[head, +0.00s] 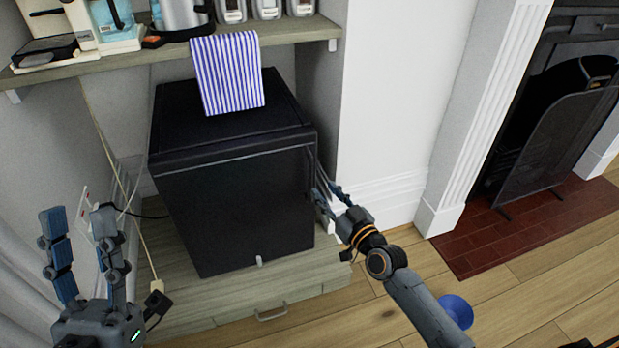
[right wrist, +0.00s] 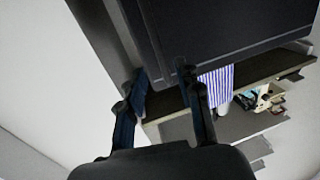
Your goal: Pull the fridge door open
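The fridge (head: 235,200) is a black box standing on a low wooden platform, its dark front facing me. Its door looks shut, and a dark upright handle (head: 310,172) shows faintly at its right edge. My right gripper (head: 323,186) is beside that edge, its fingers apart; contact with the handle cannot be told. In the right wrist view the fingers (right wrist: 162,75) are spread, with the fridge's dark edge (right wrist: 155,45) beyond and between them. My left gripper (head: 78,215) is open and empty at the lower left, apart from the fridge.
A striped cloth (head: 228,72) hangs from the shelf (head: 290,32) above the fridge. The platform has a drawer handle (head: 271,312). A white wall (head: 400,100) stands right of the fridge, with a fireplace beyond. A blue round object (head: 456,310) is on the wooden floor.

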